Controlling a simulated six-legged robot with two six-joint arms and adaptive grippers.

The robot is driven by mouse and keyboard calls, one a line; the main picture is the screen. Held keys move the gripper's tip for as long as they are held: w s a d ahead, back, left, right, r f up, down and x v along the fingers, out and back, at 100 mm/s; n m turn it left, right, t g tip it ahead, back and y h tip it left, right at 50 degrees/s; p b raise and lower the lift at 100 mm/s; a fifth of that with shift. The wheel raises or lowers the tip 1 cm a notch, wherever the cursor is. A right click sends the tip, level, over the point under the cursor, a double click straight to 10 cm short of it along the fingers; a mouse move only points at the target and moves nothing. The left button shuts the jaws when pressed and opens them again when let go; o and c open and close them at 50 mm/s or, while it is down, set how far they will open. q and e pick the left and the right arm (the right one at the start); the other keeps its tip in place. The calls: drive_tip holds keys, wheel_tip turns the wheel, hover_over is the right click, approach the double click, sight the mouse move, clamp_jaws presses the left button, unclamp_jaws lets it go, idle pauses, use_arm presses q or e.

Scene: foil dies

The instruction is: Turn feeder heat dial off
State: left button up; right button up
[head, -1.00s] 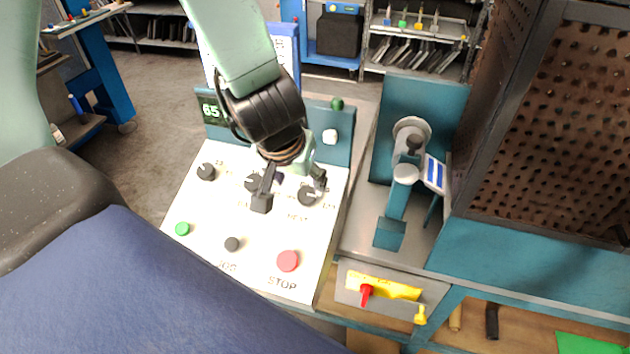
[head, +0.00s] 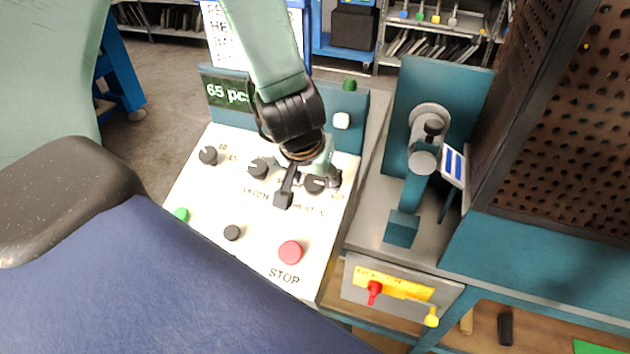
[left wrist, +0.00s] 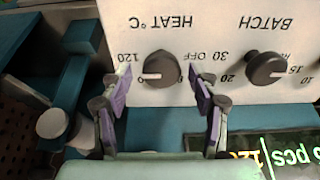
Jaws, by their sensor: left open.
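The heat dial (head: 314,184) is a round black knob on the white control panel (head: 205,245), below the display in the head view. In the left wrist view the heat dial (left wrist: 162,69) sits under upside-down HEAT °C lettering, with a pale mark on its left side, toward the 120. In the left wrist view the gripper (left wrist: 160,77) shows a gap between each finger and the knob. My right gripper is not in view.
The batch dial (left wrist: 266,68) is beside the heat dial. A teal press (head: 403,228) stands to the right. The display (head: 228,93) reads 65 pcs.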

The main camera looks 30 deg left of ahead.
use_arm(q)
drive_tip(key=shift+s+d, duration=0.1)
drive_tip(key=shift+d, duration=0.05)
drive_tip(key=shift+s+r, duration=0.15)
drive_tip(key=shift+w+a, duration=0.2)
drive_tip(key=shift+a, duration=0.15)
drive_tip(key=c, duration=0.3)
drive_tip(key=shift+f, duration=0.2)
drive_tip(key=shift+c, duration=0.9)
drive_tip(key=shift+w+d, duration=0.1)
drive_tip(key=shift+d, duration=0.05)
drive_tip(key=shift+c, duration=0.7)
drive_tip(key=shift+r, duration=0.1)
drive_tip(key=c, duration=0.5)
drive_tip(key=shift+c, duration=0.2)
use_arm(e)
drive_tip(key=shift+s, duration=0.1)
